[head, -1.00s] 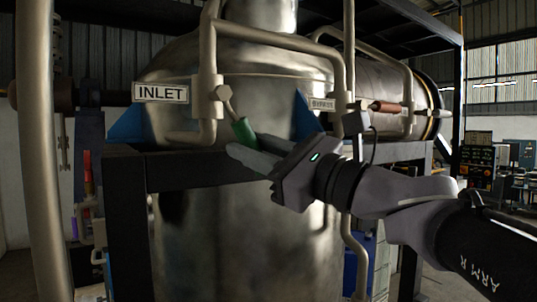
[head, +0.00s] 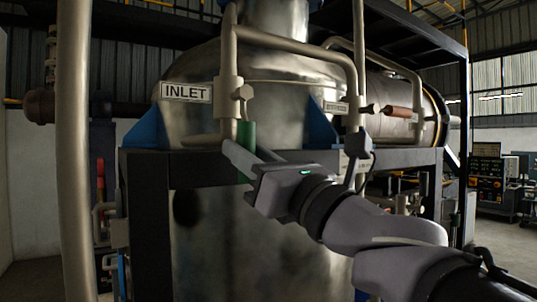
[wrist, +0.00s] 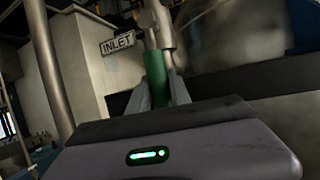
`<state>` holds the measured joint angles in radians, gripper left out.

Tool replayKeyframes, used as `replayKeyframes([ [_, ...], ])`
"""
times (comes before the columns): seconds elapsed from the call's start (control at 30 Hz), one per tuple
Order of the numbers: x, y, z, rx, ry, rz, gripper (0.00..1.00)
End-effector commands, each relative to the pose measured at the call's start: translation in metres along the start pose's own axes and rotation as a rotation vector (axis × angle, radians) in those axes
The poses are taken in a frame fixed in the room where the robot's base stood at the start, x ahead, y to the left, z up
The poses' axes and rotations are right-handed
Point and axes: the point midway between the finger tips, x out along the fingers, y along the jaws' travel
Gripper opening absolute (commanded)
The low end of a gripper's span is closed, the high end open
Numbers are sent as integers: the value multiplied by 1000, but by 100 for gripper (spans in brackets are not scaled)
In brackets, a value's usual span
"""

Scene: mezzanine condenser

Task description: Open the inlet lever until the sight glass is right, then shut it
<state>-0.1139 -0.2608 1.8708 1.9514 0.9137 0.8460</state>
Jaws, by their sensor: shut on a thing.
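The inlet lever's green handle (head: 247,135) hangs almost straight down from its valve (head: 241,92) on the pale pipe, right of the INLET sign (head: 186,92). My gripper (head: 244,158) is shut on the green handle at its lower part. In the wrist view the green handle (wrist: 154,76) stands between my two fingers (wrist: 160,92), with the INLET sign behind on the left. The handle's lower end is partly hidden by my fingers. I cannot make out the sight glass in either view.
A second lever with a red-brown handle (head: 398,111) sticks out sideways by the BYPASS sign (head: 336,107). The large metal vessel (head: 200,235) and dark frame beam (head: 150,165) stand close behind my gripper. A thick upright pipe (head: 74,150) is at the left.

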Motion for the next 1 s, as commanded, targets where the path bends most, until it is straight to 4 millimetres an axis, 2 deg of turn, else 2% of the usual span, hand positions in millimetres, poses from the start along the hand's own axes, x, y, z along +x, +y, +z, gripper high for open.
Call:
replayKeyframes([
  [0.37, 0, 1, 2, 6, -5, 1, 0],
  [0.4, 0, 1, 2, 6, -6, 1, 32],
  [0.47, 0, 1, 2, 5, -5, 1, 44],
  [0.5, 0, 1, 2, 5, -5, 1, 46],
  [0.83, -4, 0, 1, 3, -4, 0, 46],
  [0.93, -20, -1, 1, 2, -4, -2, 46],
  [1.0, -38, -1, 0, 0, -5, -4, 46],
])
